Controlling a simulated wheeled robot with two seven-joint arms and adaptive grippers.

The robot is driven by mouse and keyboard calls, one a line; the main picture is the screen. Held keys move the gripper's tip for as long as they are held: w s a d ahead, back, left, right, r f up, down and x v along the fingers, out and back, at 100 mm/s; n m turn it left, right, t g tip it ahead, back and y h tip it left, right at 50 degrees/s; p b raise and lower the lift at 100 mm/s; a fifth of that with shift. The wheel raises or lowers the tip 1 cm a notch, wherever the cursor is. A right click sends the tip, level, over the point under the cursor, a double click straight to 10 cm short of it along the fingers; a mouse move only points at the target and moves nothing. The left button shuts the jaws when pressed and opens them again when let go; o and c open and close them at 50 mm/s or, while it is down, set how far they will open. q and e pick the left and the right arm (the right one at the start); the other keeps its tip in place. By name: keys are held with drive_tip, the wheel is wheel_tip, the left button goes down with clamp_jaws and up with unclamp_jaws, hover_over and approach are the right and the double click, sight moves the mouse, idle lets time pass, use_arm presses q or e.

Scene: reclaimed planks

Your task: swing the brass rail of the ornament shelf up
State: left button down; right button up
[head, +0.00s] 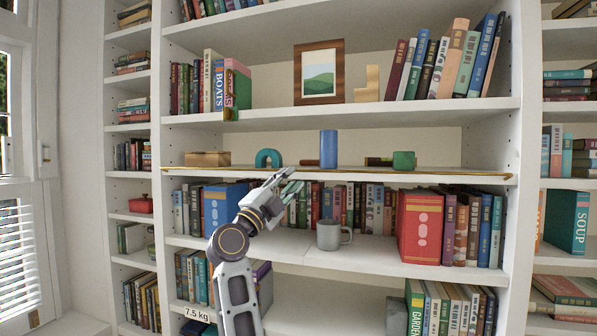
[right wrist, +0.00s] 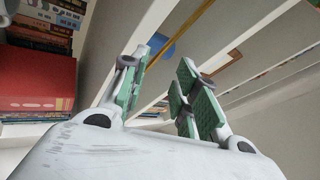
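The brass rail (head: 440,174) is a thin gold strip running along the front edge of the ornament shelf (head: 235,169), low at board level. On that shelf stand a tan box (head: 208,159), a teal arch (head: 269,158), a blue cylinder (head: 328,149) and a green piece (head: 404,160). My right gripper (head: 292,180) is just below the rail, left of its middle; I cannot tell if it touches. In the right wrist view my right gripper (right wrist: 163,68) has its green-padded fingers apart, with nothing seen between them. A gold strip (right wrist: 196,24), likely the rail, passes beyond the fingertips. My left gripper is not in view.
Below, a grey mug (head: 333,234) stands between a blue box (head: 223,208) and a red box (head: 420,228), with books behind. Above, a framed picture (head: 319,73) stands among books. The space in front of the rail's right half is clear.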

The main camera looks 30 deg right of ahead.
wheel_tip(320, 180, up, 2)
drive_tip(key=s+d+m+g+y, duration=0.1)
drive_tip(key=s+m+g+y, duration=0.1)
drive_tip(key=n+t+y, duration=0.3)
drive_tip(key=y, duration=0.6)
approach(299, 170)
drive_tip(key=shift+r+v, duration=0.25)
drive_tip(key=shift+v, duration=1.45)
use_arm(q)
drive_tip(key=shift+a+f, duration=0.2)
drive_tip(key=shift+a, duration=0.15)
use_arm(e)
drive_tip(key=shift+w+a, duration=0.1)
drive_tip(key=shift+w, duration=0.15)
drive_tip(key=shift+w, duration=0.1)
